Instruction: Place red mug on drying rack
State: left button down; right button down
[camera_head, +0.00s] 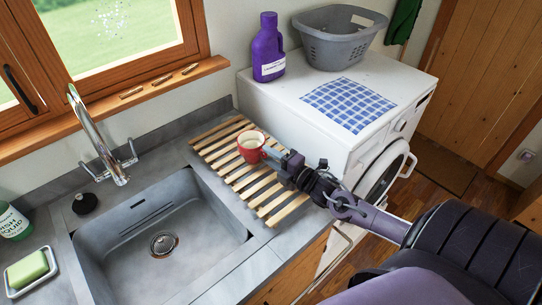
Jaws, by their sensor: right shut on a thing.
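The red mug (250,147) is upright, with a pale inside, over the middle of the wooden slatted drying rack (222,138). My right gripper (269,154) reaches in from the right and is shut on the right side of the red mug. I cannot tell whether the mug's base touches the slats. The gripper and wrist cover some slats to the right of the mug. My left gripper is not in the picture.
A grey sink (120,245) with a chrome tap (95,135) lies left of the rack. A white washing machine (275,100) stands behind and right, bearing a purple bottle (268,50), a grey basket (338,40) and a blue checked cloth (347,104). Slats around the mug are bare.

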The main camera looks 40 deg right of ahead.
jog(key=shift+f, duration=0.1)
jog(key=c, duration=1.1)
grip_release()
jog(key=shift+f, duration=0.1)
jog(key=shift+r, duration=0.3)
jog(key=s, duration=0.3)
jog(key=s+d+b, duration=0.1)
jog(key=s, duration=0.3)
jog(key=s+d+b, duration=0.1)
jog(key=s, duration=0.2)
jog(key=shift+s+f, duration=0.25)
jog(key=shift+s, duration=0.05)
jog(key=shift+s+d+r, duration=0.1)
jog(key=shift+s+d, duration=0.1)
jog(key=shift+s, duration=0.45)
